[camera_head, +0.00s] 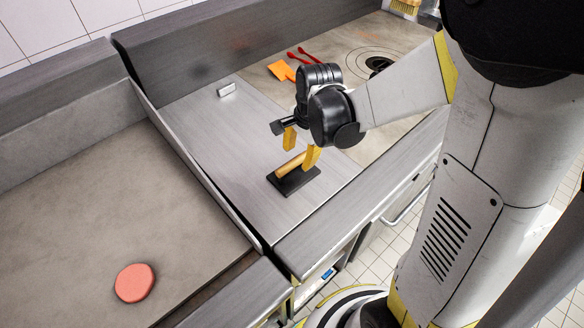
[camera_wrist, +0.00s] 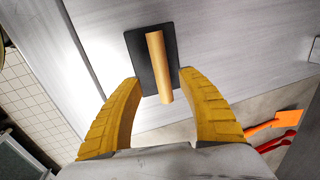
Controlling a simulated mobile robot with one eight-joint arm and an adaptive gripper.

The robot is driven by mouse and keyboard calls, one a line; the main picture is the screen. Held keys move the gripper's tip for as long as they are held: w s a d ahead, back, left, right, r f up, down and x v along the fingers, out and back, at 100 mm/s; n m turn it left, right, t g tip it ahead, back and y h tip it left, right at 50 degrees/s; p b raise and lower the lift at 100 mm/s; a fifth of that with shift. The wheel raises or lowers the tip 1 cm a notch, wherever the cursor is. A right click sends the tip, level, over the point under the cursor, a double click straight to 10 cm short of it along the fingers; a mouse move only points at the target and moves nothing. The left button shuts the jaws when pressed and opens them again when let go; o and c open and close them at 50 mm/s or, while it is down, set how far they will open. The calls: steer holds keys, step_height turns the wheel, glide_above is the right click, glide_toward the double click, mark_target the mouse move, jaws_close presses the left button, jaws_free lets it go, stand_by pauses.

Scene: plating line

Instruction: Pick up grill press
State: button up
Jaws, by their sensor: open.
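The grill press has a flat black plate (camera_head: 294,184) and a light wooden handle (camera_head: 290,165). It lies on the metal counter below my gripper. In the wrist view its wooden handle (camera_wrist: 159,66) lies between and ahead of the two yellow fingers, and its black plate (camera_wrist: 140,56) shows around the handle. My gripper (camera_head: 301,150) is open and empty, with the fingers on either side of the handle's line. In the wrist view the gripper (camera_wrist: 160,88) is spread wide. From these views I cannot tell exactly how high the fingertips are above the handle.
A pink-red patty (camera_head: 135,283) lies on the griddle at left, behind a metal divider (camera_head: 190,160). A small pale block (camera_head: 226,89) sits on the counter. An orange spatula (camera_head: 281,70) and red tongs (camera_head: 304,55) lie near the back. Bare counter surrounds the press.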

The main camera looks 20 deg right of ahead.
mark_target(295, 160)
steer(key=f, duration=0.1)
steer(key=f+b, duration=0.1)
steer(key=f, duration=0.1)
steer(key=w+f+b, duration=0.1)
steer(key=shift+w+a+f, duration=0.1)
steer(key=shift+a+f, duration=0.25)
steer(key=shift+f, duration=0.05)
steer(key=shift+r, duration=0.1)
jaws_close()
